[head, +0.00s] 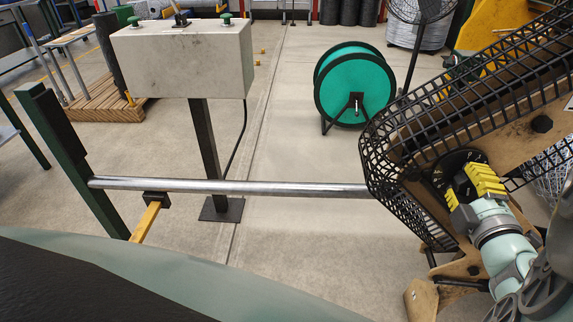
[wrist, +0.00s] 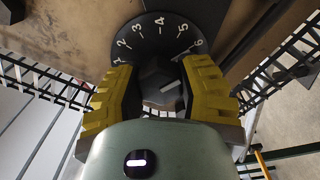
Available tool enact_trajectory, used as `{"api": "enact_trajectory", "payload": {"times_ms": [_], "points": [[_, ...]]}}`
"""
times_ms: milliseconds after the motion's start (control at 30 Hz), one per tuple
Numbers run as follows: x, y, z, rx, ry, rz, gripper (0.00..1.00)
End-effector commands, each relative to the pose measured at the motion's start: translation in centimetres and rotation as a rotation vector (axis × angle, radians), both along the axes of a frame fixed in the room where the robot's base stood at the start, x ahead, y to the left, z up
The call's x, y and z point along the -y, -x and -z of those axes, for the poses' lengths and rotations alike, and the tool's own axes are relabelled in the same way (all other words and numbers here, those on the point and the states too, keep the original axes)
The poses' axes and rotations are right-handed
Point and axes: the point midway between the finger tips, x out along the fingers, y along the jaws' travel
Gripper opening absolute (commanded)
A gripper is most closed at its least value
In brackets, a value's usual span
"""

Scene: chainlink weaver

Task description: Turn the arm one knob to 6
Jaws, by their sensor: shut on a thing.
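The arm one knob (wrist: 162,80) is a dark faceted knob in the wrist view, in front of a black dial plate (wrist: 150,38) with white numbers 1 to 6. A white pointer line on the knob slants right and slightly up, toward the 6 side; exact alignment with the 6 is unclear. My gripper (wrist: 165,88) has its yellow-padded fingers shut on the knob, one on each side. In the head view my gripper (head: 468,184) is at the brown machine panel, and the dial shows only as a dark disc (head: 452,168) partly behind the fingers.
Black mesh guarding (head: 420,130) surrounds the panel closely. A metal bar (head: 250,188) runs left from the machine to a dark green post (head: 75,160). A grey control box (head: 185,62) stands on a pole behind it. A green reel (head: 350,85) stands on open floor.

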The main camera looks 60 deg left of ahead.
Motion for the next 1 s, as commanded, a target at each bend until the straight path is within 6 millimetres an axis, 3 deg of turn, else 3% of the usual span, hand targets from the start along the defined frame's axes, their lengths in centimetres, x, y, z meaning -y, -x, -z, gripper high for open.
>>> {"api": "enact_trajectory", "payload": {"times_ms": [167, 200, 500, 800, 1000], "points": [[0.2, -0.1, 0.2, -0.003, 0.004, 0.008, 0.02], [0.2, -0.1, 0.2, -0.003, 0.004, 0.008, 0.42], [0.1, -0.1, 0.1, -0.002, 0.001, 0.004, 0.72], [0.2, 0.0, 0.1, -0.002, 0.0, 0.003, 0.72], [1.5, 0.7, 0.1, -0.003, 0.002, 0.01, 0.72]]}}
